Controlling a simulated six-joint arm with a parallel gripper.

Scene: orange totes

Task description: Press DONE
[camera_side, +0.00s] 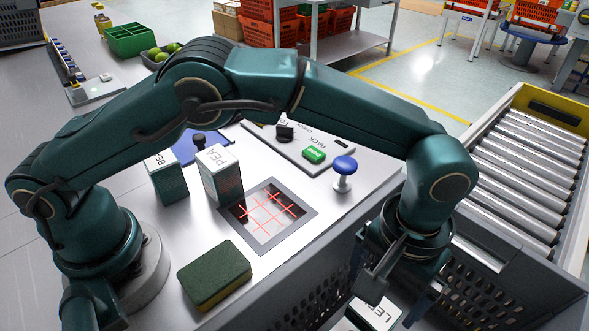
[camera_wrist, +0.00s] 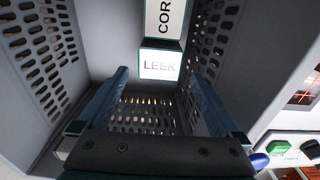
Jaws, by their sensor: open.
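The green button (camera_side: 314,155) sits on a pale control panel (camera_side: 290,148) at the back of the table, next to a dark knob (camera_side: 285,132). Its lettering is too small to read for certain. It also shows at the lower right of the wrist view (camera_wrist: 279,147). My gripper (camera_side: 372,285) is far to the right and front of the button, over a grey perforated bin (camera_side: 492,296). In the wrist view my gripper (camera_wrist: 157,82) is open and empty, with the LEEK carton (camera_wrist: 160,64) beyond its fingertips.
A blue-topped knob (camera_side: 344,168) stands right of the panel. Two cartons, PEA (camera_side: 222,178) and BEE (camera_side: 167,178), stand near the red-lined scanner window (camera_side: 266,215). A green sponge (camera_side: 214,274) lies in front. A COR carton (camera_wrist: 163,20) is in the bin. Rollers (camera_side: 520,180) lie right.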

